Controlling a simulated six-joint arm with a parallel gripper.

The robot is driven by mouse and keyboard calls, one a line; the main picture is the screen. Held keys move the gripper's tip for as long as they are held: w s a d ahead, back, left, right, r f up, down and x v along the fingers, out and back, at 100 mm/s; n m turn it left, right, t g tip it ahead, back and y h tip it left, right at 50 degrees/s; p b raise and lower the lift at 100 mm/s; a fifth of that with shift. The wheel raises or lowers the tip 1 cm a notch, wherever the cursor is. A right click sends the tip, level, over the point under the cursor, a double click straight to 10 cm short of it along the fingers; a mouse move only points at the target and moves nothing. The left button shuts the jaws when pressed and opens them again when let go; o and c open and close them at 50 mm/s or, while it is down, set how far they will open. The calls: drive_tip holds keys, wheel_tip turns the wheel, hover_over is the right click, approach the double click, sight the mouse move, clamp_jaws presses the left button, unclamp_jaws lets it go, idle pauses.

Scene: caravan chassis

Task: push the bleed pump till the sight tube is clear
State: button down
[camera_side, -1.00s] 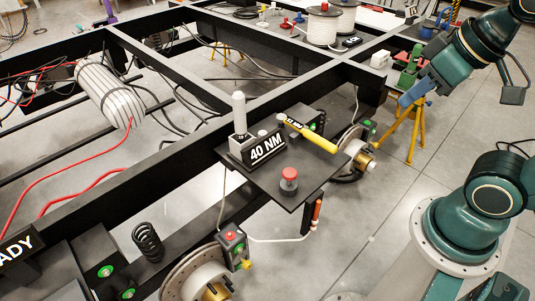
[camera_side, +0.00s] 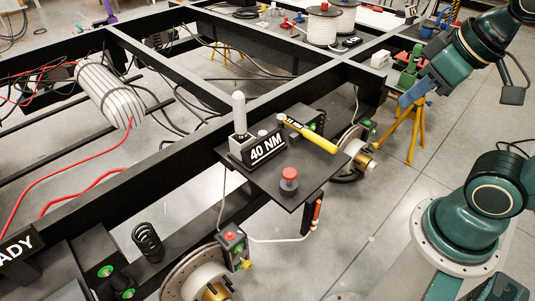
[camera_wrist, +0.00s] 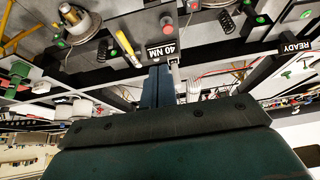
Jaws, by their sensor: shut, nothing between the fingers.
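My gripper (camera_side: 405,100) is at the upper right, well apart from the button. Its blue fingers (camera_wrist: 157,85) are shut and empty.
On the plate are a "40 NM" sign (camera_side: 267,148), a pale upright cylinder (camera_side: 239,112) and a yellow-handled tool (camera_side: 312,136). Black chassis rails (camera_side: 187,152) run behind. A brake hub (camera_side: 202,280) is below left, a yellow stand (camera_side: 413,135) near my gripper.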

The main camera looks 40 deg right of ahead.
drive_tip(key=m+t+y, duration=0.1)
drive_tip(key=m+y, duration=0.5)
drive_tip(key=m, duration=1.3)
hover_over(294, 172)
wheel_tip(294, 172, down, 22)
drive_tip(key=shift+f, duration=0.2)
drive_tip(key=shift+f, duration=4.25)
